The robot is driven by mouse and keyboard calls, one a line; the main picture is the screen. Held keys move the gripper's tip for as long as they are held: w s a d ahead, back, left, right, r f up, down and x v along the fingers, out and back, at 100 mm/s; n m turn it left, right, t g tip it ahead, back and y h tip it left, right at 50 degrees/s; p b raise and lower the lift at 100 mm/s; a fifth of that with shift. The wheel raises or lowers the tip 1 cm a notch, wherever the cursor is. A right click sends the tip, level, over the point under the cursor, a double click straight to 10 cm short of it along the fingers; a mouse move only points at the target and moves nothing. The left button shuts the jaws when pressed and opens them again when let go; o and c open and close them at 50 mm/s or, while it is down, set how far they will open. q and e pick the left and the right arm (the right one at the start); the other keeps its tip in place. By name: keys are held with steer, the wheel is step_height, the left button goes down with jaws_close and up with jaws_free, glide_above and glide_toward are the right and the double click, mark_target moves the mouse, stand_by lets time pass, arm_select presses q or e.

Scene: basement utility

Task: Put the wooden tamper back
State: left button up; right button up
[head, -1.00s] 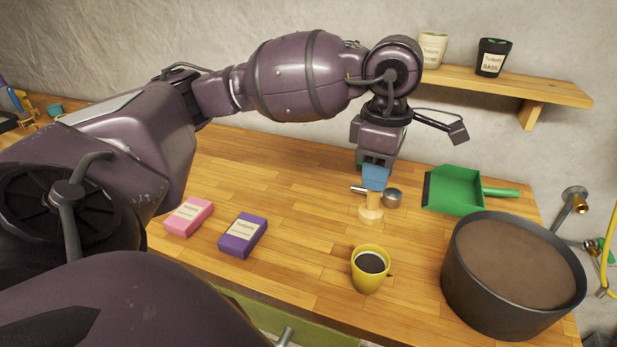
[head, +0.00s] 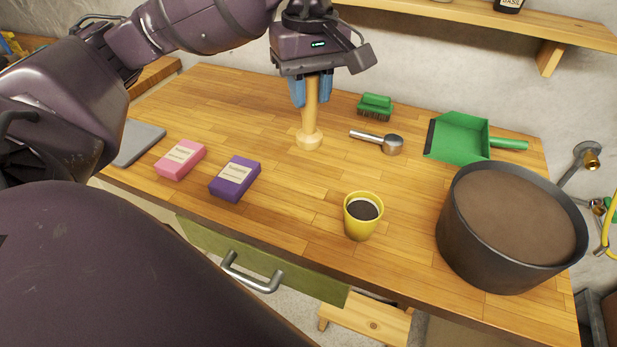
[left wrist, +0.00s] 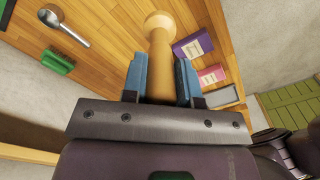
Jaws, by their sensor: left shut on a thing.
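The wooden tamper (head: 309,136) is upright, with its round base down, over the counter left of the portafilter-like metal scoop. I cannot tell whether its base touches the wood. My left gripper (head: 311,92) is shut on its shaft, with a blue finger on each side. The left wrist view shows the tamper (left wrist: 160,45) between the fingers of my left gripper (left wrist: 161,82), its round end pointing away. My right gripper is not in view.
On the wooden counter (head: 230,100) are a metal scoop (head: 391,145), green brush (head: 375,107), green dustpan (head: 460,137), yellow mug (head: 361,224), large dark pot (head: 470,235), purple box (head: 235,178), pink box (head: 181,160) and grey slab (head: 138,143). A shelf (head: 480,20) hangs behind.

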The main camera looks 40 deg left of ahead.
arm_select(q)
step_height(320, 180, down, 17)
steer(key=b, duration=0.1)
steer(key=shift+f, duration=0.2)
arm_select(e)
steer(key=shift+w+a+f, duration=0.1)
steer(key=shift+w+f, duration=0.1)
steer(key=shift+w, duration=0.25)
arm_select(q)
steer(key=shift+f, duration=0.3)
steer(key=o, duration=0.9)
steer(key=shift+r, duration=0.1)
steer(key=shift+r, duration=0.1)
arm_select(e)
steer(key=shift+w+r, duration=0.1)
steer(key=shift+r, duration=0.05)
